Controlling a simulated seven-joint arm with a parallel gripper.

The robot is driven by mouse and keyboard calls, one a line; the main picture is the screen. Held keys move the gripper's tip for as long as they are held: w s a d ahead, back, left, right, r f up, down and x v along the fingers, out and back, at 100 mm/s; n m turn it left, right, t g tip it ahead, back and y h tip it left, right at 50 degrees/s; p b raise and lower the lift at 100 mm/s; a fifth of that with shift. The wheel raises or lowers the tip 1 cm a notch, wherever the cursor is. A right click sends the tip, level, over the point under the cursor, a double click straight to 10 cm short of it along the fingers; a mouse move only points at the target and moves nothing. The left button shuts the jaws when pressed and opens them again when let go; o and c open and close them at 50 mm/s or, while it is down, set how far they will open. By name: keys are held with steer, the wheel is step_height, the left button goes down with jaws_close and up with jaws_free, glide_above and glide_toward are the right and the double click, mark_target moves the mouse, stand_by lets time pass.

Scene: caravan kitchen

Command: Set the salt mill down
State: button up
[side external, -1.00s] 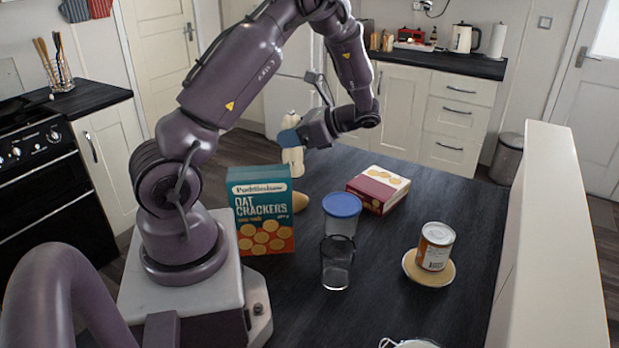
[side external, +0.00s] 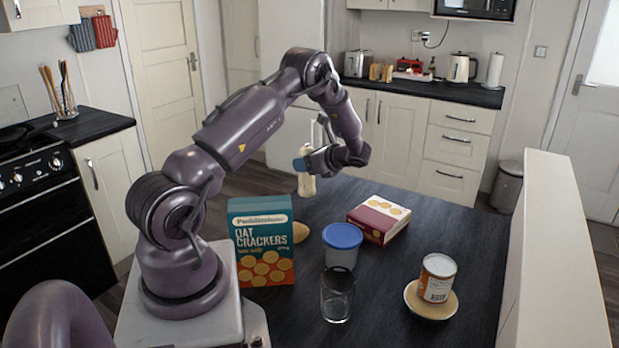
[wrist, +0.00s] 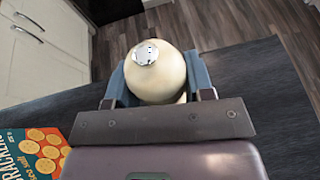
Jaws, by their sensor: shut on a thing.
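The salt mill (side external: 307,186) is cream, with a rounded head and a silver cap. My gripper (side external: 302,165) is shut on its upper part, and the mill is upright near the far edge of the dark table (side external: 400,215). In the wrist view my gripper (wrist: 157,82) has a blue-grey finger on each side of the mill's round head (wrist: 158,82). The head hides the mill's base there. In the side view I cannot tell whether the base touches the table.
An oat crackers box (side external: 262,240) stands nearer, with a yellowish rounded thing (side external: 300,232) partly behind it. A blue-lidded container (side external: 342,245), a clear glass (side external: 337,297), a red-and-white box (side external: 379,218) and a can (side external: 436,278) on a plate (side external: 411,300) stand to the right.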

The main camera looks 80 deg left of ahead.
steer(key=shift+w+a+f, duration=0.25)
steer(key=shift+a+f, duration=0.15)
steer(key=shift+f, duration=0.15)
steer(key=shift+w+a+f, duration=0.25)
steer(key=shift+a+f, duration=0.1)
steer(key=shift+f, duration=0.2)
steer(key=shift+w+a+f, duration=0.1)
steer(key=shift+a+f, duration=0.05)
steer(key=shift+f, duration=1.5)
steer(key=shift+f, duration=0.15)
steer(key=o, duration=1.3)
